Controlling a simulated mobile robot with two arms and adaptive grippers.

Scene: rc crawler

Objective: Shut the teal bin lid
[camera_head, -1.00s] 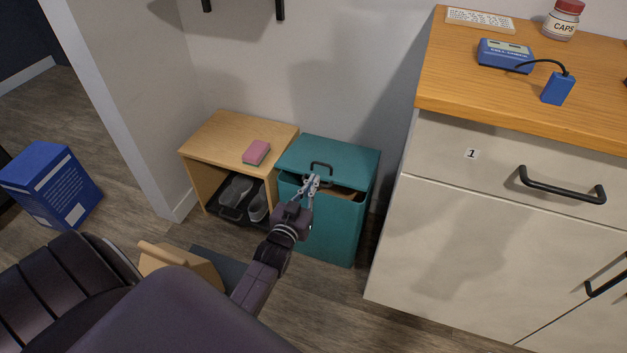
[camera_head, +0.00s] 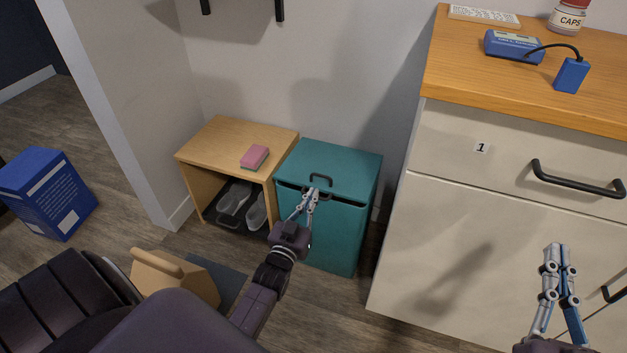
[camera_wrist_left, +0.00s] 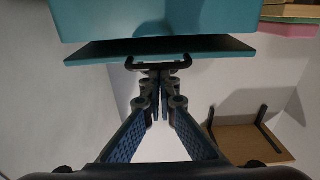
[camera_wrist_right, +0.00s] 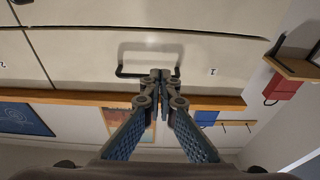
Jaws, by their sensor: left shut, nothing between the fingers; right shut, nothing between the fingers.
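The teal bin (camera_head: 335,238) stands on the floor between the low wooden shelf and the cabinet. Its teal lid (camera_head: 345,170) lies almost level, with a thin dark gap under its front edge. The lid's black handle (camera_head: 321,177) is on top near the front. In the left wrist view the lid (camera_wrist_left: 215,47) and bin body (camera_wrist_left: 150,20) show a narrow wedge between them. My left gripper (camera_head: 314,192) is shut, its fingertips at the lid's front edge by the handle; contact is unclear. My right gripper (camera_head: 557,248) is shut and empty before the cabinet.
The wooden shelf (camera_head: 225,138) with a pink sponge (camera_head: 254,157) and shoes (camera_head: 236,197) stands left of the bin. The cream cabinet (camera_head: 440,240) stands close on the right. A blue box (camera_head: 45,190) is at far left. A brown handled object (camera_head: 175,278) is on the floor.

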